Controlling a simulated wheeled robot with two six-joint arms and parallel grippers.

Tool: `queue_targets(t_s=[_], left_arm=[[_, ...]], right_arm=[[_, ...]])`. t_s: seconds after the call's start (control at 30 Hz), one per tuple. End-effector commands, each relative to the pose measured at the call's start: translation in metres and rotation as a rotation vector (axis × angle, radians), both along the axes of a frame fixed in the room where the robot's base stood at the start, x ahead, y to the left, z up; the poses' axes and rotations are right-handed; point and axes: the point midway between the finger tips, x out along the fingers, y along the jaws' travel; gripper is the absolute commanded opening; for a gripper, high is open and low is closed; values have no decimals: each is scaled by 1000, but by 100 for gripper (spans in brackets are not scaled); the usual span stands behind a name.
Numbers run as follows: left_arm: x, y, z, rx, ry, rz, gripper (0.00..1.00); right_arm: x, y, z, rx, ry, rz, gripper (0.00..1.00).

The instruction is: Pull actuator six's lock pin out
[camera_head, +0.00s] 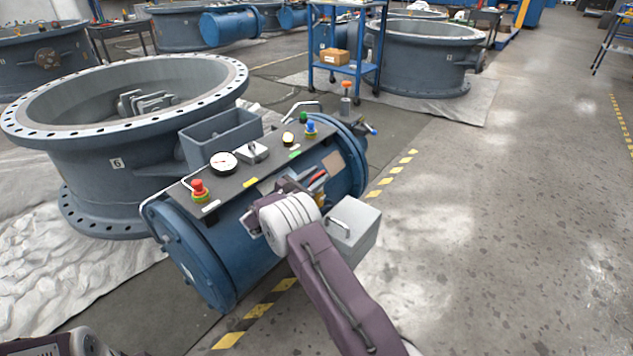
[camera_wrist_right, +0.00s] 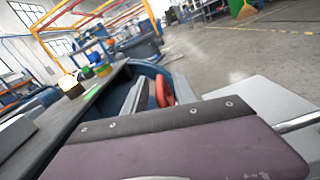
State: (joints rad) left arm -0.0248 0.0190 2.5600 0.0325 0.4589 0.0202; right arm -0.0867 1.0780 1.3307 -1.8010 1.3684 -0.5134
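Actuator six is a blue horizontal cylinder (camera_head: 215,262) with a dark top plate (camera_head: 235,176). It lies beside the large grey valve marked 6 (camera_head: 117,163). My right gripper (camera_head: 312,186) is at the actuator's near side, beneath the top plate, with its fingers mostly hidden by my wrist. A red part (camera_head: 319,173), possibly the lock pin's handle, shows just past it. In the right wrist view a red curved part (camera_wrist_right: 163,90) stands close beside grey finger-like pieces (camera_wrist_right: 140,98). I cannot tell whether they touch or grip it. Only a bit of my left arm shows at bottom left.
A grey box (camera_head: 354,232) juts out beside my right wrist. A blue cart (camera_head: 345,68) stands behind.

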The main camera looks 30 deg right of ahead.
Motion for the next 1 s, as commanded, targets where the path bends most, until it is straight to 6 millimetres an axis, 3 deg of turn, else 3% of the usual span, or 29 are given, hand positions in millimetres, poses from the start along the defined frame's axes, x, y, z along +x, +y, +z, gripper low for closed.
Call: queue_targets(t_s=[0.17,0.3,1.0], left_arm=[[0,0,1,0,0,0,36],[0,0,1,0,0,0,36],[0,0,1,0,0,0,36]], right_arm=[[0,0,1,0,0,0,33],[0,0,1,0,0,1,0],[1,1,1,2,-3,3,0]])
